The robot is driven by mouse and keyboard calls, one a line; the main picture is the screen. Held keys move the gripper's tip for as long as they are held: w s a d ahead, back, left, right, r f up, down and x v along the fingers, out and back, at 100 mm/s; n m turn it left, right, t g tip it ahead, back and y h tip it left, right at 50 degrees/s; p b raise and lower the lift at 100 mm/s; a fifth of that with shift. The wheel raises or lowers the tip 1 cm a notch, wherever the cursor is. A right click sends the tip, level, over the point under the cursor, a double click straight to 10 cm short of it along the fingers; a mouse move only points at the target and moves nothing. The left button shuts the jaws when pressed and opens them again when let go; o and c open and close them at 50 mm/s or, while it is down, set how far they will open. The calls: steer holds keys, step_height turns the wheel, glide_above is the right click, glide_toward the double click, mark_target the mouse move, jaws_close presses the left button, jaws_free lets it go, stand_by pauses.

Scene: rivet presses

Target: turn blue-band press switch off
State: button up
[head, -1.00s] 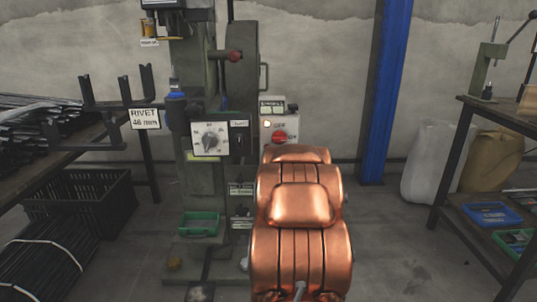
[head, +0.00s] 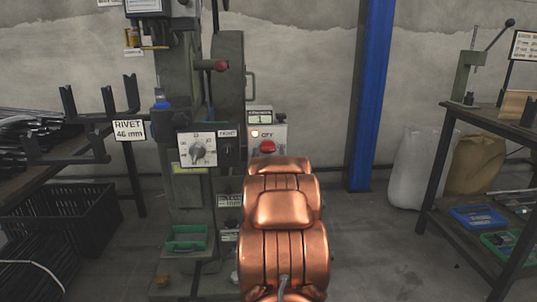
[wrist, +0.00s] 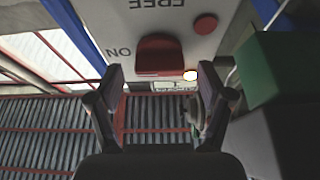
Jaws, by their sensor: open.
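The green-grey press (head: 228,110) stands left of centre in the head view, with a blue band (head: 161,104) on its left side. A pale switch box (head: 281,140) at its right carries a red switch knob (head: 267,147) and a lit lamp (head: 255,133). In the wrist view, the panel (wrist: 115,20) appears upside down, with the red switch knob (wrist: 158,55), the word ON beside it, a red button (wrist: 206,23) and the lit lamp (wrist: 190,75). My gripper (wrist: 160,74) is open and empty, its fingers on either side of the knob in the picture; contact cannot be told. My arm hides it in the head view.
A dial box (head: 197,150) and a green tray (head: 187,238) are on the press. A blue pillar (head: 368,90) stands behind. A bench (head: 480,117) is at right; a black crate (head: 85,215) is at left. The floor between my arm and the right bench is clear.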

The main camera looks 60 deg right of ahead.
steer(key=shift+w+d+r, duration=0.25)
steer(key=shift+w+d, duration=0.1)
steer(key=shift+d, duration=0.1)
steer(key=c, duration=1.2)
steer(key=shift+o, duration=0.2)
